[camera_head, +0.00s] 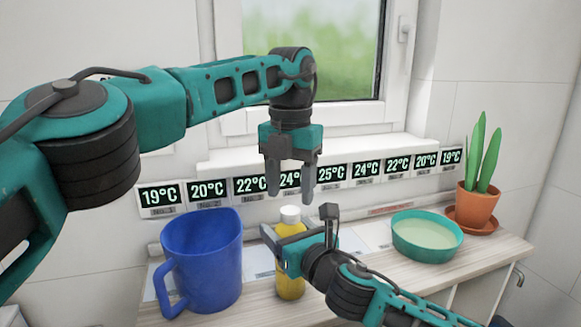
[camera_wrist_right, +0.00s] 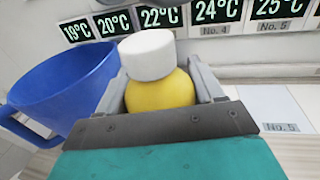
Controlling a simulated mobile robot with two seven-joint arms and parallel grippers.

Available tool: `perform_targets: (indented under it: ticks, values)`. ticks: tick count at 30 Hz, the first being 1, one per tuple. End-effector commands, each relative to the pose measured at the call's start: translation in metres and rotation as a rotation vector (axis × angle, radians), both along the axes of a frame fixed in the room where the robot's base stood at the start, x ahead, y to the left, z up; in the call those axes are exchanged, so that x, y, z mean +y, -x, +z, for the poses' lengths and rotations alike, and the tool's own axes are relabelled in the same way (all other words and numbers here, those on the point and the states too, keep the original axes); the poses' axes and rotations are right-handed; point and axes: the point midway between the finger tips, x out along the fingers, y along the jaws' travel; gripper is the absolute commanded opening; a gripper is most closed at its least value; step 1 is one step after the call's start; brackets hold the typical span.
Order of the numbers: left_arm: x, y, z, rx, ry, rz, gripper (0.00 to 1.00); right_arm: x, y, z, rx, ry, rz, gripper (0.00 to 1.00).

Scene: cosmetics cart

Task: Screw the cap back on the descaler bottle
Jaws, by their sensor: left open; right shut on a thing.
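The descaler bottle is a yellow bottle (camera_head: 291,287) standing upright on the wooden counter; its yellow shoulder (camera_wrist_right: 160,92) fills the right wrist view. A white cap (camera_head: 290,214) sits on top of its neck; in the right wrist view the cap (camera_wrist_right: 147,55) looks slightly tilted. I cannot tell whether it is threaded tight. My right gripper (camera_head: 283,246) is shut on the bottle's upper body, with a finger on each side. My left gripper (camera_head: 290,181) is open and empty, pointing down directly above the cap, with a small gap between.
A blue jug (camera_head: 205,260) stands close left of the bottle; it also shows in the right wrist view (camera_wrist_right: 65,90). A teal bowl (camera_head: 427,236) and a potted plant (camera_head: 477,205) stand to the right. Temperature displays (camera_head: 331,176) line the back beneath the window.

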Motion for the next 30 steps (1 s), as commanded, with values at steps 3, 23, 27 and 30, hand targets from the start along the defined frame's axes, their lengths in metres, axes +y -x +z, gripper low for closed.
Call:
perform_targets:
  ticks: [3, 23, 27, 30]
  values:
    - [0.001, 0.001, -0.019, 0.003, 0.000, -0.001, 0.57, 0.000, 0.000, 0.000, 0.001, 0.000, 0.000, 0.00]
    - [0.000, 0.000, -0.038, 0.000, 0.000, 0.000, 0.46, 0.000, 0.000, 0.000, 0.001, 0.000, 0.000, 0.00]
    - [0.000, 0.000, -0.038, 0.000, 0.000, 0.000, 0.33, 0.000, 0.000, 0.000, 0.001, 0.000, 0.000, 0.00]
    - [0.000, 0.000, -0.038, 0.000, 0.000, 0.000, 0.23, 0.000, 0.000, 0.000, 0.001, 0.000, 0.000, 0.00]
